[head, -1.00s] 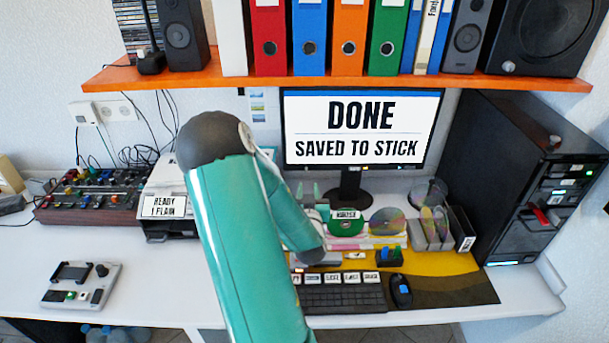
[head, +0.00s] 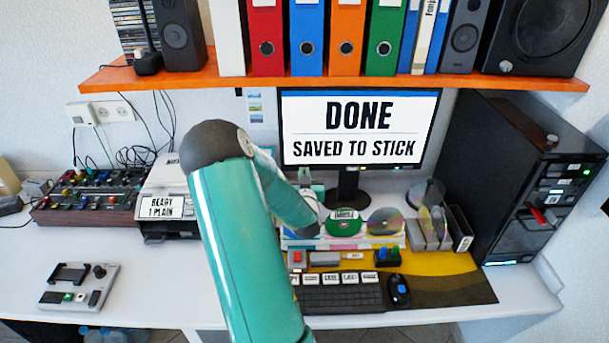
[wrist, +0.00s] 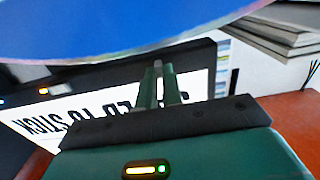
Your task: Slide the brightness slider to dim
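I cannot make out the brightness slider or any "dim" label in these views. My gripper (wrist: 160,70) shows in the wrist view with two green fingers close together and a narrow gap between them. I see nothing clearly held between them. In the head view the gripper is partly hidden behind my teal arm, near the bottom left of the monitor (head: 358,112). The monitor reads DONE, SAVED TO STICK. The same screen shows upside down behind the fingers in the wrist view (wrist: 62,118). A large blue curved surface (wrist: 120,25) fills the top of the wrist view.
Below the monitor are a green disc (head: 343,228), a keyboard (head: 340,299) and a mouse (head: 399,292). A small control box (head: 78,286) lies left; a mixer (head: 90,200) and printer (head: 168,205) stand behind. An orange shelf (head: 240,83) hangs above. A black tower (head: 490,170) stands right.

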